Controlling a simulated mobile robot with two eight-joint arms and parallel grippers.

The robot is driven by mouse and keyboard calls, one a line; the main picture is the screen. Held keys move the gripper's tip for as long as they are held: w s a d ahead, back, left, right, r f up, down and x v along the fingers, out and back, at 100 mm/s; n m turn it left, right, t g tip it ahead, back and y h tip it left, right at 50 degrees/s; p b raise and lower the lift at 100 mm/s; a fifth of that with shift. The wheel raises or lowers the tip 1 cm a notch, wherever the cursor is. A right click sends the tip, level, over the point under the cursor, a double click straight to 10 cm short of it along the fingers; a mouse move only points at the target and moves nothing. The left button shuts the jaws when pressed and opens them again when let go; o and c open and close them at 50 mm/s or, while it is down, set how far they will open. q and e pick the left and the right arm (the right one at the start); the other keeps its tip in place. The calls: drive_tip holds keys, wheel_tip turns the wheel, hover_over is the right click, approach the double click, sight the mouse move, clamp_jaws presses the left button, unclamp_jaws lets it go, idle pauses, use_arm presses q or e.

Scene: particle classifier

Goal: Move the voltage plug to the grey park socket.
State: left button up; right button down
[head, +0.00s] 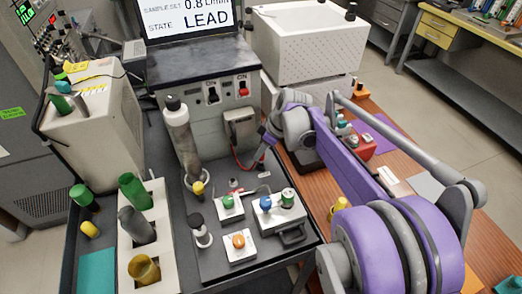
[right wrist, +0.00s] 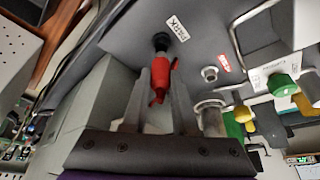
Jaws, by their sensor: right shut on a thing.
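The voltage plug (right wrist: 161,78) is red and sits between the two fingers of my right gripper (right wrist: 160,95), which is shut on it. A dark round piece (right wrist: 161,42) is at the plug's far end, beside the white PARK label (right wrist: 177,28). I cannot tell whether the plug is seated in the park socket or just above it; the socket itself is hidden. A separate metal socket (right wrist: 209,74) with a red label stands empty to the right. In the head view my right gripper (head: 261,160) is low over the grey deck, and the plug is hidden. My left gripper is not in view.
A block with blue and green knobs (head: 280,213), a green-knob block (head: 230,207) and an orange-knob block (head: 239,246) stand close to the gripper. A tall grey cylinder (head: 181,138) and the instrument cabinet (head: 205,110) are behind. A red cable runs by the gripper.

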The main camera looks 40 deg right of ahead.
drive_tip(key=shift+f+b, duration=0.7)
drive_tip(key=shift+f, duration=0.7)
drive_tip(key=c, duration=0.6)
unclamp_jaws()
drive_tip(key=p+v, duration=0.1)
drive_tip(key=v, duration=0.9)
drive_tip(key=shift+r, duration=0.4)
drive_tip(key=shift+s+d, duration=0.1)
drive_tip(key=shift+s, duration=0.05)
